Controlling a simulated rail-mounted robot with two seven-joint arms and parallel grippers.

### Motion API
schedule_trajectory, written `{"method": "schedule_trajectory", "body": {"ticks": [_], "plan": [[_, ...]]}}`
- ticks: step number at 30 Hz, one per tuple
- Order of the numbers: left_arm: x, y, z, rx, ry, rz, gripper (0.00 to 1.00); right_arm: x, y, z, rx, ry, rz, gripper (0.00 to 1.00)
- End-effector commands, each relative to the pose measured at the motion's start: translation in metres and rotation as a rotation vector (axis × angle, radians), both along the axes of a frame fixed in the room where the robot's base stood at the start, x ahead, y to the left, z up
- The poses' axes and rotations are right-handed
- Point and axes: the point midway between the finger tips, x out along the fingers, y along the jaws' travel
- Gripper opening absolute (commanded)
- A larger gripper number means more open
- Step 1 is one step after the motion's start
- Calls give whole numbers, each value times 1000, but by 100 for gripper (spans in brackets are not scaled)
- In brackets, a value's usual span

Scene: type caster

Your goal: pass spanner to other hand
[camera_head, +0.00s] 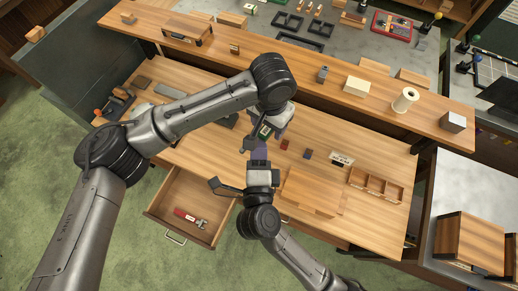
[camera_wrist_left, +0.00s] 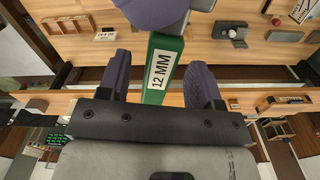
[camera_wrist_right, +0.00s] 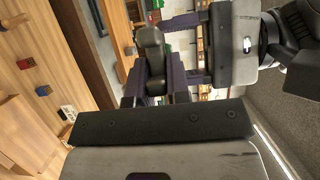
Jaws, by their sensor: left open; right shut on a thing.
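The spanner shows in the left wrist view as a green handle (camera_wrist_left: 155,92) with a white "12 MM" label; in the right wrist view its dark grey head (camera_wrist_right: 151,50) shows. My right gripper (camera_head: 259,155) is shut on the spanner and holds it above the bench; one of its purple fingers covers the handle at the top of the left wrist view. My left gripper (camera_wrist_left: 160,85) is open, with its fingers on either side of the green handle and gaps visible beside it. In the head view, the two grippers meet above the bench and hide much of the spanner.
The wooden bench (camera_head: 385,215) lies below, with small blocks and a divided wooden tray (camera_head: 375,186). An open drawer (camera_head: 158,206) at the front holds a red-handled tool (camera_head: 190,217). A raised shelf (camera_head: 300,75) runs behind, carrying a white spool (camera_head: 405,99) and blocks.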

Motion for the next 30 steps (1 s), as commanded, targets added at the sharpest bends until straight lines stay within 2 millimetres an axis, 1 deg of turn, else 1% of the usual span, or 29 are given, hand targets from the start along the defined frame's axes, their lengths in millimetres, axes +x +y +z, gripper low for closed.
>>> {"method": "schedule_trajectory", "body": {"ticks": [5,9,15,19,22,25,28,30], "plan": [[0,-1,24,-2,-4,-1,59,0,0,0,0,-1,0,0],[0,-1,51,-2,-4,-2,59,0,0,0,0,-1,0,0],[0,0,85,-1,-3,-1,59,0,0,0,0,-1,0,0],[0,0,102,-1,-3,0,59,0,0,0,0,-1,0,0],[0,-1,110,-1,-1,-1,59,0,0,0,0,-1,0,0],[1,0,113,-11,-7,-3,59,0,0,0,0,-1,0,0],[7,1,109,-55,-40,-8,59,0,0,0,0,-1,0,0],[14,3,101,-109,-86,-14,59,0,0,0,0,-1,0,0]]}}
